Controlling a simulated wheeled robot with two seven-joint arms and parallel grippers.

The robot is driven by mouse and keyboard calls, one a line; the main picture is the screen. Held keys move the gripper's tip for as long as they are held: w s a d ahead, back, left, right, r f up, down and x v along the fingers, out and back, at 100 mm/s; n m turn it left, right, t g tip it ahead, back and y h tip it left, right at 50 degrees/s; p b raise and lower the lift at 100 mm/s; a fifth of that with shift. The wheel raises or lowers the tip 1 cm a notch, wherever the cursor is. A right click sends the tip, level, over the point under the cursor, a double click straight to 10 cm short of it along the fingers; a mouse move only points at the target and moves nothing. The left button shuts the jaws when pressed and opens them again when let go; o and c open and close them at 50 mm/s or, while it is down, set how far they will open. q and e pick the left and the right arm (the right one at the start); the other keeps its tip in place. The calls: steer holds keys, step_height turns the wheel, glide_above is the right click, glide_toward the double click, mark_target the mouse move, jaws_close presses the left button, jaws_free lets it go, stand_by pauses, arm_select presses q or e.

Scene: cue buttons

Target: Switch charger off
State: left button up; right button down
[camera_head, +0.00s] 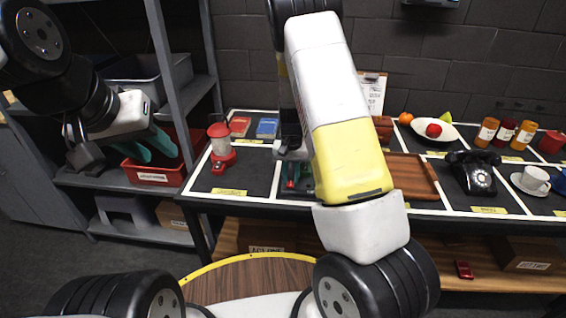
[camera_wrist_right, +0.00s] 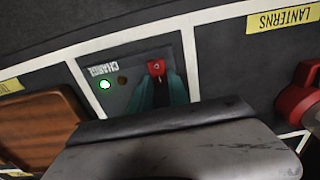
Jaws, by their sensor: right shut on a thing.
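The charger panel (camera_wrist_right: 117,99) is a grey plate with a white label reading CHARGE in the right wrist view. A bright lamp with a green rim (camera_wrist_right: 104,85) glows on it, next to a dull brown spot (camera_wrist_right: 122,81). A red switch piece (camera_wrist_right: 157,68) is between the teal fingertips of my right gripper (camera_wrist_right: 160,78), which is shut on it. In the head view my right arm hides most of the panel. My left gripper (camera_head: 150,147) is empty, its teal fingers apart, in front of the shelf at the left.
A red lantern (camera_head: 221,150) stands left of the panel. A red bin (camera_head: 150,176) sits on the left shelf.

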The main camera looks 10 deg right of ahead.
steer(key=shift+s, duration=0.1)
steer(key=shift+s+a+t+h, duration=0.15)
steer(key=shift+s+t+h, duration=0.15)
steer(key=shift+t, duration=0.8)
steer(key=shift+r+t, duration=0.1)
steer(key=shift+t, duration=0.4)
steer(key=c, duration=1.2)
jaws_free()
steer(key=shift+c, duration=0.2)
steer(key=shift+r, duration=0.1)
